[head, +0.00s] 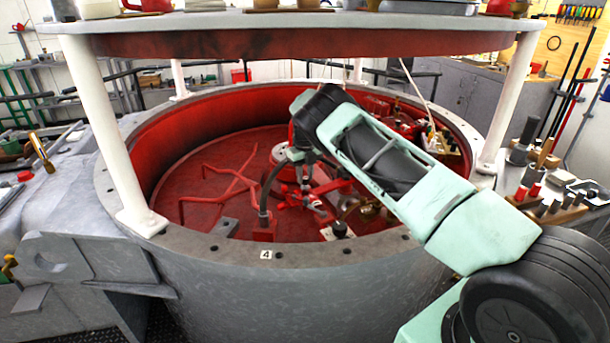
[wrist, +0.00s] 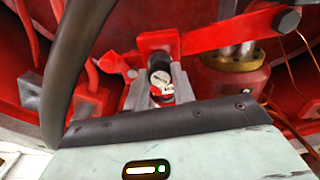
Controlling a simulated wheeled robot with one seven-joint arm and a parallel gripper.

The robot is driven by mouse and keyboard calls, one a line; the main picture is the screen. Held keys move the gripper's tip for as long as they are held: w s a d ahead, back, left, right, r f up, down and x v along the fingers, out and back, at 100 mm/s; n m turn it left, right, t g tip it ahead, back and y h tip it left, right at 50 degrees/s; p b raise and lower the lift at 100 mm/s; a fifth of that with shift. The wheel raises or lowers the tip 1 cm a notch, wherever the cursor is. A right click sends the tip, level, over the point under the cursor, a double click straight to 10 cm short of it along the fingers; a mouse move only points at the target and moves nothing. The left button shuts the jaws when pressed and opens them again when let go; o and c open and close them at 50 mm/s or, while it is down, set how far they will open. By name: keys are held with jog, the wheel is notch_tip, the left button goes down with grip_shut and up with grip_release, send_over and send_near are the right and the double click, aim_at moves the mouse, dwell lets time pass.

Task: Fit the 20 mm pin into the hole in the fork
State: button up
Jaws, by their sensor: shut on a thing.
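My gripper (wrist: 160,84) shows in the wrist view with its two grey fingers on either side of a short dark cylinder with a pale, printed end, which I take to be the pin (wrist: 160,77). The fingers are shut on it. A red bracket, which looks like the fork (wrist: 158,42), sits just beyond the pin. The pin overlaps its near edge in the picture; I cannot tell whether they touch, and no hole shows. In the head view my gripper (head: 309,198) reaches down inside the red drum among red linkages; the pin cannot be made out there.
A red lever (wrist: 235,30) runs right from the bracket to a dark bolt. A brass-topped red cylinder (wrist: 236,70) stands close on the right. A thick dark hose (wrist: 75,70) curves close on the left. The drum's grey rim (head: 200,250) and white posts (head: 110,140) surround the opening.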

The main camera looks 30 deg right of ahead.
jog(key=shift+f+b, duration=0.85)
jog(key=shift+f, duration=0.2)
dwell(0.6)
jog(key=o, duration=1.1)
notch_tip(320, 180, up, 12)
jog(key=b, duration=0.1)
jog(key=shift+b, duration=0.35)
